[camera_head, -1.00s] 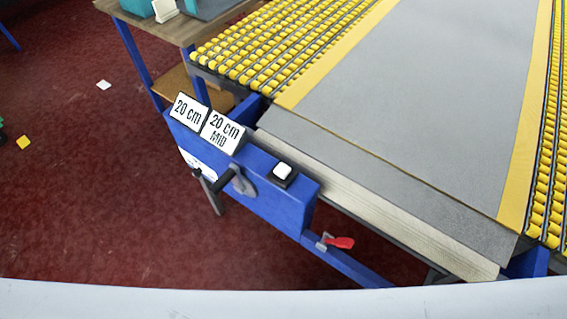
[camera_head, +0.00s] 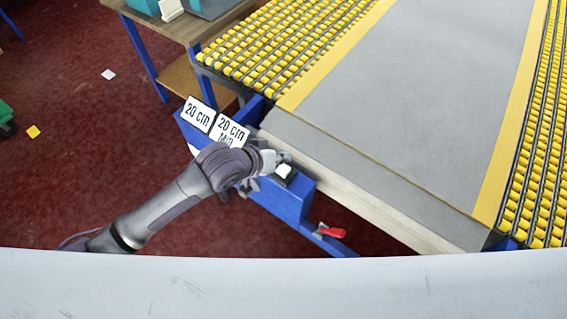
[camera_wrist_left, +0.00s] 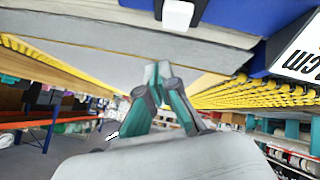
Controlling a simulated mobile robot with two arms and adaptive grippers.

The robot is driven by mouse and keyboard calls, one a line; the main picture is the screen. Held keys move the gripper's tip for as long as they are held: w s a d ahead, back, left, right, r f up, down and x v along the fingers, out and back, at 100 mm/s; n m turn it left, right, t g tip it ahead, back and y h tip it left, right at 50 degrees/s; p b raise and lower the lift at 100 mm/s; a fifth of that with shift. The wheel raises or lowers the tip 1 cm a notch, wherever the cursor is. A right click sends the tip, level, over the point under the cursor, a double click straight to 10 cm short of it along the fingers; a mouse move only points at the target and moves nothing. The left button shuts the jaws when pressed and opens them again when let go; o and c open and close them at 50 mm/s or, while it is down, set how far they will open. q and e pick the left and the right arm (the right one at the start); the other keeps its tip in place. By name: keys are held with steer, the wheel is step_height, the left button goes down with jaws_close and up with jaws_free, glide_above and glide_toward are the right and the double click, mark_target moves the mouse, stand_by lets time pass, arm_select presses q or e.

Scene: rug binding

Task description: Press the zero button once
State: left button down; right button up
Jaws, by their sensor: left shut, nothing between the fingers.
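The white button (camera_head: 284,170) sits on a small dark base on top of the blue machine rail (camera_head: 289,203). My right gripper is not in view.
Two signs, "20 cm" (camera_head: 198,114) and "20 cm MID" (camera_head: 233,131), stand on the rail left of the button. A red-handled lever (camera_head: 332,231) is lower right. A grey bed (camera_head: 400,110) with yellow rollers (camera_head: 265,50) lies behind. A wooden table (camera_head: 185,28) stands upper left.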

arm_select(q)
steer(key=shift+n+g+h, duration=0.4)
steer(key=shift+n+g, duration=0.1)
steer(key=shift+g, duration=0.1)
steer(key=r, duration=0.3)
steer(key=r+p, duration=0.1)
steer(key=r, duration=0.1)
steer(key=shift+w+a+r, duration=0.1)
steer(key=shift+w, duration=0.2)
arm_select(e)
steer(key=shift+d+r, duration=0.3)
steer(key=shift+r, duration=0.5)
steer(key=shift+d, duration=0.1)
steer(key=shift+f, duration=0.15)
arm_select(q)
steer(key=b, duration=0.8)
glide_above(281, 170)
step_height(281, 170, down, 7)
steer(key=shift+f+b, duration=0.3)
steer(key=shift+f, duration=0.6)
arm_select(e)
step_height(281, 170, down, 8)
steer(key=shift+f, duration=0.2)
arm_select(q)
steer(key=shift+f, duration=0.15)
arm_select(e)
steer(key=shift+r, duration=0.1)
